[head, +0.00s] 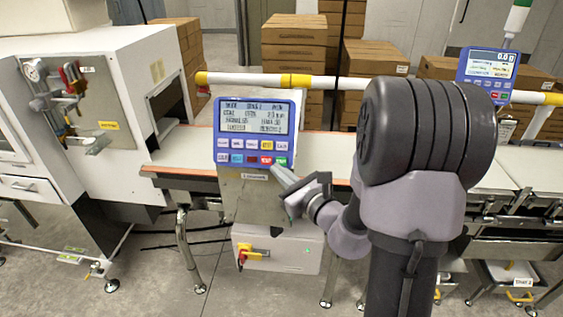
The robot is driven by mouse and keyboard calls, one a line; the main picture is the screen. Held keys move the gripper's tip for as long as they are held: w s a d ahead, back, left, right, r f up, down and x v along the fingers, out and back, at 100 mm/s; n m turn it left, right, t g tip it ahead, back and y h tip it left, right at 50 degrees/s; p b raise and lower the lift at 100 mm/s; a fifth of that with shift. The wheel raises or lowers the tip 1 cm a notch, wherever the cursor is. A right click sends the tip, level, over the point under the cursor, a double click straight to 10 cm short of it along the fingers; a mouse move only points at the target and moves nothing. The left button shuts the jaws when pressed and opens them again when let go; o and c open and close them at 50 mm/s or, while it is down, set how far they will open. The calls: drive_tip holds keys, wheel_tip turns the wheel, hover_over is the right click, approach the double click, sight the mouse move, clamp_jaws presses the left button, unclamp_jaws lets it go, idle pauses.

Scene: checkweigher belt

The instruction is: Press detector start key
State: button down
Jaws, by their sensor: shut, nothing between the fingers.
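The blue control panel (214,127) stands on a post in front of the belt, with a lit text screen above two rows of small keys. The upper row is mostly white. My gripper (281,173) is shut and empty. Its tip is just below the panel's lower right corner, close to the lower key row. I cannot tell whether it touches the panel.
A white machine housing (110,60) with an opening stands at the left. A conveyor belt (190,148) runs behind the panel, with a yellow-and-white rail (330,82) above it. A second blue panel (488,72) is at the right. Cardboard boxes (295,45) are stacked behind.

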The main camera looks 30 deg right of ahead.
sight(276, 159)
drive_tip(key=shift+w+d+f+b, duration=0.2)
drive_tip(key=shift+w+d+f, duration=0.5)
drive_tip(key=shift+w, duration=0.35)
drive_tip(key=shift+w+d+f+b, duration=0.25)
drive_tip(key=shift+w+d+f, duration=0.45)
drive_tip(key=shift+w, duration=0.4)
drive_tip(key=shift+w+d+f+b, duration=0.2)
drive_tip(key=shift+w+d+f, duration=0.4)
drive_tip(key=shift+w+d, duration=0.35)
drive_tip(key=shift+w+a, duration=0.1)
drive_tip(key=shift+w, duration=0.1)
drive_tip(key=shift+w+f, duration=0.2)
drive_tip(key=shift+w, duration=0.05)
drive_tip(key=shift+w+d+f, duration=0.2)
drive_tip(key=shift+w+d, duration=0.05)
drive_tip(key=shift+d, duration=0.1)
drive_tip(key=shift+r, duration=0.1)
idle(0.4)
drive_tip(key=shift+s+a+r, duration=0.3)
drive_tip(key=shift+s+a, duration=0.1)
drive_tip(key=shift+s, duration=0.2)
drive_tip(key=shift+s+a+r, duration=0.4)
drive_tip(key=shift+s, duration=0.2)
drive_tip(key=shift+s+a+r, duration=0.35)
drive_tip(key=shift+s+a, duration=0.1)
drive_tip(key=shift+s, duration=0.2)
drive_tip(key=shift+s+a+r, duration=0.4)
drive_tip(key=shift+s, duration=0.2)
